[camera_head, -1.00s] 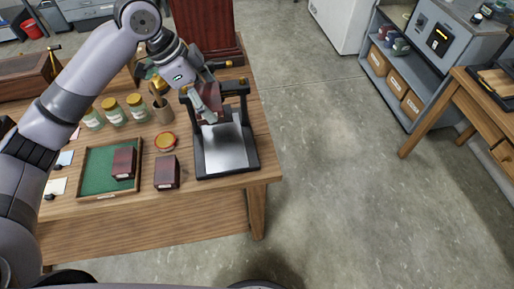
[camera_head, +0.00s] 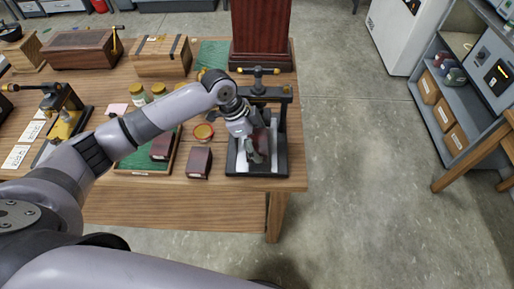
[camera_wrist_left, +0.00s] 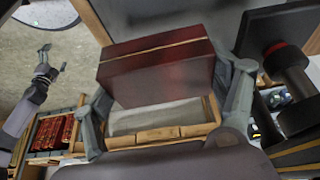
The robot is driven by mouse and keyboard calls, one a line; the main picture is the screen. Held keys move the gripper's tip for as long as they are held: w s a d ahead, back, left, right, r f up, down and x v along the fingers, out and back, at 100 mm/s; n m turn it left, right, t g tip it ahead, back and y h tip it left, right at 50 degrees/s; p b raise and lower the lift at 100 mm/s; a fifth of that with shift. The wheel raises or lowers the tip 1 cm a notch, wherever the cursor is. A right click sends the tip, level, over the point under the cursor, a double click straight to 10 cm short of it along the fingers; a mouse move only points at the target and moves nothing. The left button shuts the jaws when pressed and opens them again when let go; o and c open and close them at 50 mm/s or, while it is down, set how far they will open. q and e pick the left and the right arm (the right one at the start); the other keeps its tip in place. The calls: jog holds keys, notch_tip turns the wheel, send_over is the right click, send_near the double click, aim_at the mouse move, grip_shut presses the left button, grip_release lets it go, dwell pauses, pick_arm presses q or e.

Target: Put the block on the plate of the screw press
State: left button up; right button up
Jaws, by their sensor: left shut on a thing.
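The dark red block (camera_head: 263,140) is held between the fingers of my left gripper (camera_head: 256,148), in the frame of the black screw press (camera_head: 284,118). In the left wrist view the block (camera_wrist_left: 155,70) spans the space between the two fingers (camera_wrist_left: 168,95). The press's bright metal plate (camera_head: 241,156) is under and beside the gripper, partly hidden by it. I cannot tell whether the block touches the plate. My right gripper (camera_wrist_left: 52,58) shows small in the left wrist view, its fingers apart and empty.
Another dark red block (camera_head: 199,162) stands left of the press, and one (camera_head: 163,147) sits in a green-lined tray (camera_head: 130,160). A tall red cabinet (camera_head: 261,35) stands behind the press.

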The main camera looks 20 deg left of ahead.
aim_at(257, 150)
pick_arm(q)
notch_tip(257, 150, down, 4)
jog(key=shift+s+r+p, duration=0.1)
jog(key=shift+r+p, duration=0.05)
jog(key=shift+p, duration=0.15)
jog(key=shift+f, duration=0.25)
jog(key=shift+f, duration=0.1)
jog(key=o, duration=0.9)
jog(key=shift+c, duration=0.2)
jog(key=shift+o, duration=0.5)
jog(key=b+v, duration=0.2)
jog(key=v, duration=1)
